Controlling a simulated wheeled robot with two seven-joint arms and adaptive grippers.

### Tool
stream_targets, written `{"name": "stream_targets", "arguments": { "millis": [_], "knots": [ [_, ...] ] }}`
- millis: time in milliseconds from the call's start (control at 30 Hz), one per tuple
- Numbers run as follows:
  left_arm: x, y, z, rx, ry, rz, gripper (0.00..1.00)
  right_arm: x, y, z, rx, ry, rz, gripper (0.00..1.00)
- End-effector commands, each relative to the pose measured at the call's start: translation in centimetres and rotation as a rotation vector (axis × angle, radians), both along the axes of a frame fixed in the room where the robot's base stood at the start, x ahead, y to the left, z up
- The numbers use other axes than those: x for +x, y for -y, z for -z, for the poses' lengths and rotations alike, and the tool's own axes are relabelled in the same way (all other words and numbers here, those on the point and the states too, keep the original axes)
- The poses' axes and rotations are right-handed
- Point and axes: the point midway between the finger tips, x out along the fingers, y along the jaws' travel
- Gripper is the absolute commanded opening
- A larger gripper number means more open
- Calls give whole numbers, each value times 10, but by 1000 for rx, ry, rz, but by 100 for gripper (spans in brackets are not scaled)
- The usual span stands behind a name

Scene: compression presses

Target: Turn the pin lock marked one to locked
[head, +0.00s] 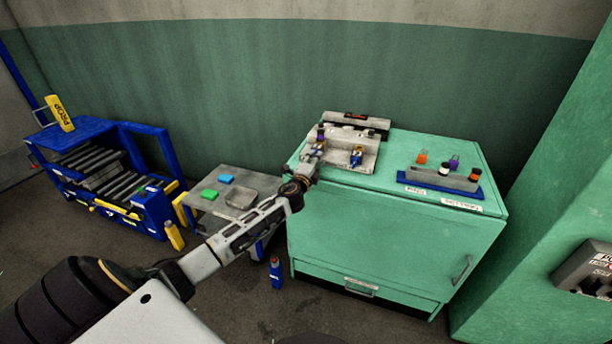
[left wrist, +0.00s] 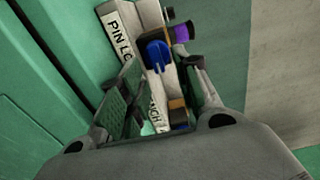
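The pin lock fixture (head: 347,148) is a pale block with coloured pins on the green cabinet's top. A blue pin (head: 356,157) stands on its right part. In the left wrist view the fixture shows a partly hidden "PIN LO…" label (left wrist: 120,32), a blue pin handle (left wrist: 157,53), a purple-ended pin (left wrist: 180,33) and an orange and dark piece (left wrist: 179,115). I cannot read which lock is marked one. My left gripper (head: 312,160) is at the fixture's left front. Its fingers (left wrist: 163,72) are apart, with the fixture's parts showing between them; contact is unclear.
The green cabinet (head: 375,235) also bears a blue-based rack (head: 443,183) with several coloured-top vials on the right. A low grey table (head: 225,187) and a blue roller frame (head: 103,175) stand left. A blue bottle (head: 276,272) is on the floor.

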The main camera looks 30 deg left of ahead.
Motion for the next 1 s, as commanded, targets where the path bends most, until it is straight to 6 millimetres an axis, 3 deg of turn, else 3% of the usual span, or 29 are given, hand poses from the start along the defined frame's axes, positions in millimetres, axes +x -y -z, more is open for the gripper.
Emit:
{"name": "stream_targets", "arguments": {
  "millis": [1000],
  "knots": [
    [-75,19,1,1,-1,1,32,0,-1,0,1,0,0,50]
  ]
}}
